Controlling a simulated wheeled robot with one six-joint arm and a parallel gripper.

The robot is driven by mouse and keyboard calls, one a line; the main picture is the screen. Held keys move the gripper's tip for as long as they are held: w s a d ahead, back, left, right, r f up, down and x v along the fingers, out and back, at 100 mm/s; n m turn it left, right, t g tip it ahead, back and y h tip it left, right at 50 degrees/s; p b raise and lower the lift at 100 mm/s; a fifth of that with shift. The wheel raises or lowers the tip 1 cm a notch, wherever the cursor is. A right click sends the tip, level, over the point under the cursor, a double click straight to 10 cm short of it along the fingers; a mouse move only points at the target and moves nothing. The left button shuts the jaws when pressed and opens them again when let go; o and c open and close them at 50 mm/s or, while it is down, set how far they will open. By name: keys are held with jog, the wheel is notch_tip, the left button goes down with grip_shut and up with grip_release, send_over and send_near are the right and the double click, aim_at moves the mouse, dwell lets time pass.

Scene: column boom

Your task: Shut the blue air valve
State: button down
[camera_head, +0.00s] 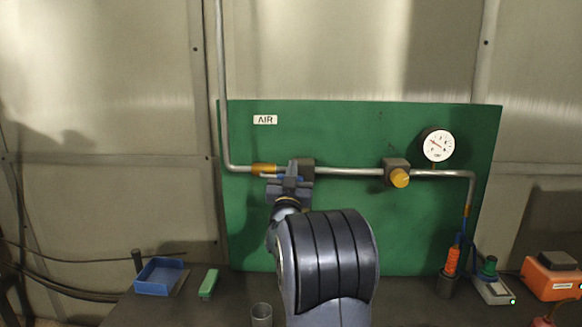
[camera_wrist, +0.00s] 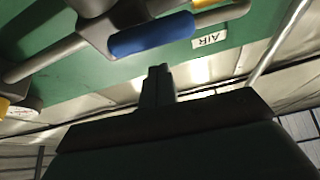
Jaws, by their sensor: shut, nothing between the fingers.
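The blue valve handle (camera_wrist: 152,36) shows clearly in the wrist view, lying roughly along the grey pipe. In the head view only a small blue piece (camera_head: 268,176) shows left of my gripper, just under the yellow pipe band (camera_head: 263,169); my gripper hides the rest. The dark valve body (camera_head: 307,168) sits on the pipe at its right. My gripper (camera_wrist: 158,70) is shut and empty, its fingertips just short of the handle in the wrist picture. Whether they touch it I cannot tell. In the head view my gripper (camera_head: 290,170) is in front of the valve.
The green board (camera_head: 350,230) carries the AIR label (camera_head: 265,119), a regulator with a yellow knob (camera_head: 399,178) and a gauge (camera_head: 438,145). On the bench below are a blue tray (camera_head: 160,277), a green block (camera_head: 209,283), a grey cup (camera_head: 262,314) and an orange box (camera_head: 552,278).

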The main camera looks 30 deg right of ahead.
jog(key=shift+w+f, duration=0.2)
jog(key=shift+f, duration=0.9)
jog(key=shift+f, duration=0.1)
jog(key=shift+f+m+g+h+b, duration=0.2)
jog(key=shift+m+g+h+b, duration=0.1)
jog(key=shift+m+b, duration=0.3)
jog(key=shift+f+m+b, duration=0.2)
jog(key=shift+m+b, duration=0.1)
jog(key=shift+b, duration=0.05)
jog(key=w+a+f+m+g+b, duration=0.2)
jog(key=a+f+m+g+b, duration=0.1)
jog(key=m, duration=0.6)
jog(key=w+a+f+m+g+h+b, duration=0.1)
jog(key=f+m+g, duration=0.4)
jog(key=m, duration=0.5)
jog(key=shift+w+a+g+b, duration=0.65)
jog(key=shift+a+g+b, duration=0.3)
jog(key=shift+b, duration=0.3)
jog(key=shift+w+f, duration=0.1)
jog(key=shift+f, duration=0.05)
